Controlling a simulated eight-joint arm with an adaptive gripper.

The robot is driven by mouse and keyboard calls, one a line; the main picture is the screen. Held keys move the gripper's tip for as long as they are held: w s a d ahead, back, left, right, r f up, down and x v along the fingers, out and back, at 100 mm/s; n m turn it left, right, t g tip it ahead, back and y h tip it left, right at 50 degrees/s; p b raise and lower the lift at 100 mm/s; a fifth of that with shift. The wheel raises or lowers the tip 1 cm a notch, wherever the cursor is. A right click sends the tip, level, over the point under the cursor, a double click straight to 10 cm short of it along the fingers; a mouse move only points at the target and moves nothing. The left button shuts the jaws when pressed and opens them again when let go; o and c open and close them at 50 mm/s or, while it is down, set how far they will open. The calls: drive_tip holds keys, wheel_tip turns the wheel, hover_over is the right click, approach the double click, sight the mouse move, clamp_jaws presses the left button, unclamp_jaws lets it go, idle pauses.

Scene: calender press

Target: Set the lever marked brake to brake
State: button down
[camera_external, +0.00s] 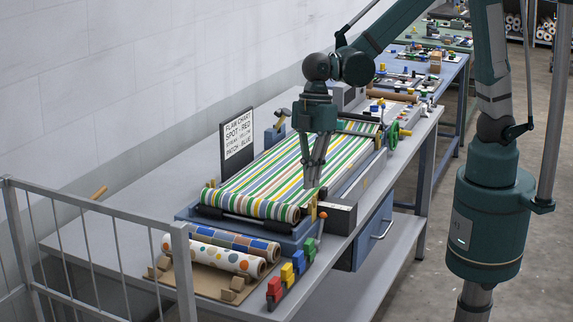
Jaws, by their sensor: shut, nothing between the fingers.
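The calender press carries a roll of striped fabric (290,172) stretched along its blue bed (285,232). My gripper (312,186) points down, its fingers together and empty, over the near right end of the fabric. Whether it touches anything there cannot be told. A small upright orange part (314,208) stands at the near right corner of the press, just below my fingertips, beside a dark box (339,216). It may be a lever. No brake marking is readable in this view, so I cannot tell which part is the brake lever or how it is set.
A flaw chart sign (238,139) stands left of the press. A green handwheel (393,135) is at the far right. Patterned rolls (215,258) and red, yellow, blue and green blocks (288,275) lie in front. A railing (90,207) borders the near left.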

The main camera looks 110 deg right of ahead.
drive_tip(key=shift+w+f, duration=0.3)
idle(0.4)
drive_tip(key=f, duration=0.7)
drive_tip(key=s+f, duration=0.1)
drive_tip(key=f, duration=0.3)
drive_tip(key=shift+a, duration=0.25)
drive_tip(key=shift+s+d+f+p, duration=0.25)
drive_tip(key=shift+s+p, duration=0.05)
drive_tip(key=shift+s, duration=0.1)
